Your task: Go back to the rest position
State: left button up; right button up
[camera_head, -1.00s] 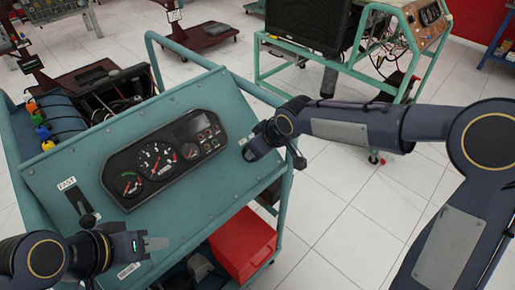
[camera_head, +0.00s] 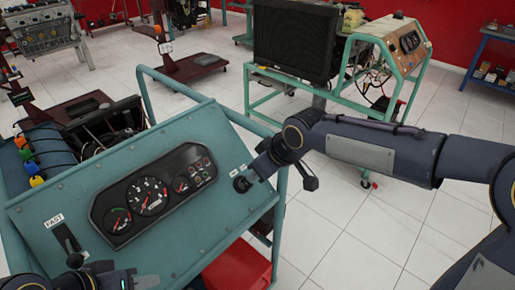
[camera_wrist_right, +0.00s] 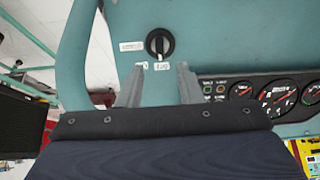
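The teal engine trainer console (camera_head: 215,125) stands in front of me with a black gauge cluster (camera_head: 150,195) on its sloped panel. A black rotary knob (camera_head: 242,184) sits at the panel's right end; it also shows in the right wrist view (camera_wrist_right: 160,43). My right gripper (camera_wrist_right: 160,84) has its two fingers apart, with nothing between them, short of the knob. In the head view its fingers are hard to make out beside the knob. My left gripper (camera_head: 146,282) is low at the left by the panel's lower edge, partly cut off by the frame, so its opening is unclear.
A black lever (camera_head: 68,242) with a FAST label is near my left gripper. A red box (camera_head: 237,270) is under the console. Another teal-framed trainer with a black radiator (camera_head: 295,42) stands behind. White tiled floor is clear to the right.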

jog(key=s+d+r+m+h+p, duration=0.25)
jog(key=s+d+m, duration=0.25)
jog(key=s+d, duration=0.7)
jog(key=s+d+f+m+y, duration=0.1)
jog(key=s+d+m, duration=0.1)
jog(key=s, duration=0.4)
jog(key=s+d+m+t+p, duration=0.1)
jog(key=s+d+m, duration=0.2)
jog(key=s, duration=0.4)
jog(key=shift+s+d+f+m+y, duration=0.25)
jog(key=shift+f+m+y, duration=0.15)
jog(key=shift+m, duration=0.1)
jog(key=shift+w+r, duration=0.1)
